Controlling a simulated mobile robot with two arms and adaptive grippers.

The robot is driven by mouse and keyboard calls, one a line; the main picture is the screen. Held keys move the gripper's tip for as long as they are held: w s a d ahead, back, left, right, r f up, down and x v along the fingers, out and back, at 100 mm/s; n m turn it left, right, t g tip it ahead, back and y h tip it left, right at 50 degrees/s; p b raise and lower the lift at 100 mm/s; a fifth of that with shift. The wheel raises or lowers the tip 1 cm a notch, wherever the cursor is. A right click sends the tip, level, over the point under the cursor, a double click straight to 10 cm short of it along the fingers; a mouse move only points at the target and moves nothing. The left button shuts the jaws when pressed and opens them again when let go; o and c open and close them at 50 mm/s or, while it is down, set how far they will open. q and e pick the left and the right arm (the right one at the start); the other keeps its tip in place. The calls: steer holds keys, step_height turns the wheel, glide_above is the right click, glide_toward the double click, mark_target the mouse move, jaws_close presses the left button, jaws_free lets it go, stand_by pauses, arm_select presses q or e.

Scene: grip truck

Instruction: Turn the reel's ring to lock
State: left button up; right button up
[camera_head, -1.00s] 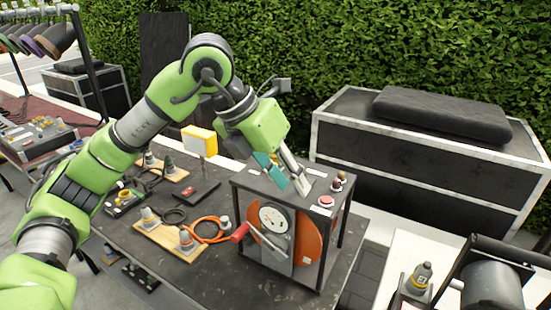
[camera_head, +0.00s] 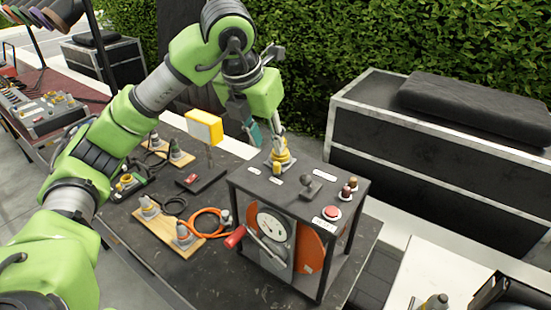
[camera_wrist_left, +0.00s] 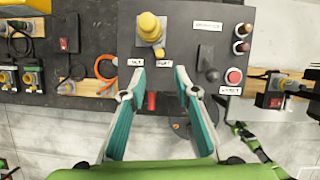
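The reel stands as a black-framed box with an orange drum (camera_head: 311,251), a round gauge and a red-handled crank (camera_head: 236,237) on its front. On its dark top panel is a yellow ring on a grey fitting (camera_head: 281,160), with a small yellow knob in front. The ring (camera_wrist_left: 150,28) also shows in the left wrist view, beyond the fingertips. My left gripper (camera_head: 268,144) is above the back of the panel, by the ring. In the wrist view, its teal-padded fingers (camera_wrist_left: 159,73) are apart with nothing between them. My right gripper is out of view.
The panel also carries a black lever (camera_head: 311,187), a red button (camera_head: 332,213) and small knobs. On the table left of the box are connector boards, an orange cable (camera_head: 208,222) and a yellow sign (camera_head: 204,128). A black case (camera_head: 430,150) stands behind right.

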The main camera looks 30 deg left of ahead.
mark_target(276, 164)
arm_select(q)
steer(key=p+x, duration=0.1)
steer(key=x, duration=0.3)
steer(key=shift+w, duration=0.1)
steer(key=p+x, duration=0.1)
steer(key=x, duration=0.3)
steer(key=shift+w, duration=0.1)
steer(key=shift+w+f+p, duration=0.15)
steer(key=shift+f+p, duration=0.15)
steer(key=shift+p, duration=0.05)
steer(key=shift+w+f, duration=0.1)
steer(key=shift+f, duration=0.2)
jaws_close()
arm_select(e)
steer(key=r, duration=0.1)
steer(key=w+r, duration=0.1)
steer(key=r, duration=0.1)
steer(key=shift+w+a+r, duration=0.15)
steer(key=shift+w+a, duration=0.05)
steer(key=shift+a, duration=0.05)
